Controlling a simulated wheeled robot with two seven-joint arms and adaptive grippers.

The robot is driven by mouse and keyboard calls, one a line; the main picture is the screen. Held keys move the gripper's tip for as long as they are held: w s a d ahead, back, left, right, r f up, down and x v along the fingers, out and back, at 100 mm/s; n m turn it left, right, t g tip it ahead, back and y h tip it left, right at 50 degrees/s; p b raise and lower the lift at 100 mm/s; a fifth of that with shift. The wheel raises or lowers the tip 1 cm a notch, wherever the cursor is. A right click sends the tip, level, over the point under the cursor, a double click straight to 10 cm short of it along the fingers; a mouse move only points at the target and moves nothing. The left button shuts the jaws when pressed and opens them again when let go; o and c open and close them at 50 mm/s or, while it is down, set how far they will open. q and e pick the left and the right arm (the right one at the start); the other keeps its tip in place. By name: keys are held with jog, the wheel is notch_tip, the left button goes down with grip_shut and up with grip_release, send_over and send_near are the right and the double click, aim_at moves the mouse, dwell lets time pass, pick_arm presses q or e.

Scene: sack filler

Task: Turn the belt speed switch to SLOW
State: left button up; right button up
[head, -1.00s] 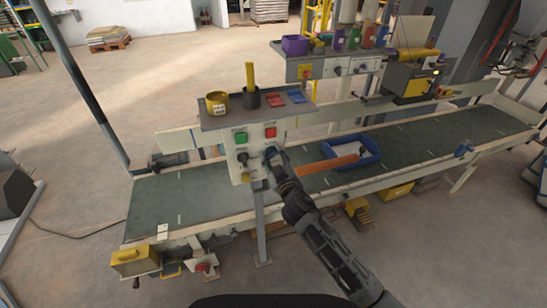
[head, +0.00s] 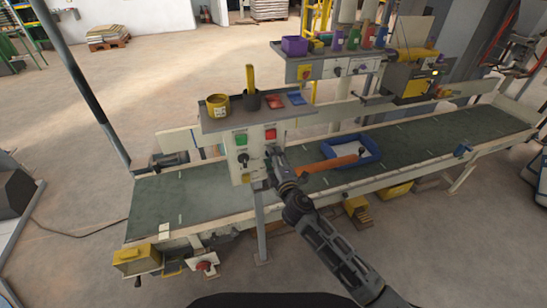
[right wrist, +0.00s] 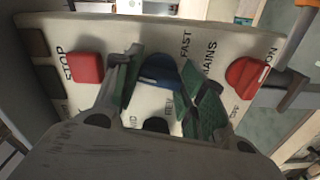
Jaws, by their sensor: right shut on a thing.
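The control panel (head: 240,168) stands in front of the conveyor belt. In the right wrist view its face (right wrist: 215,45) carries a blue knob (right wrist: 160,70) with the label FAST beside it and part of another label, ending in "ID", below. My right gripper (right wrist: 163,82) has its green-padded fingers on both sides of the blue knob and is shut on it. Which mark the knob points to I cannot tell. In the head view my right gripper (head: 273,157) reaches the panel's right side and hides the knob. My left gripper is out of view.
A red STOP button (right wrist: 85,67) and a red MAINS knob (right wrist: 247,76) flank the fingers closely. A shelf (head: 228,115) with pots sits over the panel. A blue tray (head: 372,141) lies on the belt (head: 195,195) behind my arm.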

jog(key=shift+n, duration=1.3)
jog(key=shift+f, duration=0.1)
jog(key=o, duration=1)
jog(key=shift+s, duration=0.2)
jog(key=v, duration=1.1)
jog(key=shift+s, duration=0.3)
jog(key=shift+d, duration=0.15)
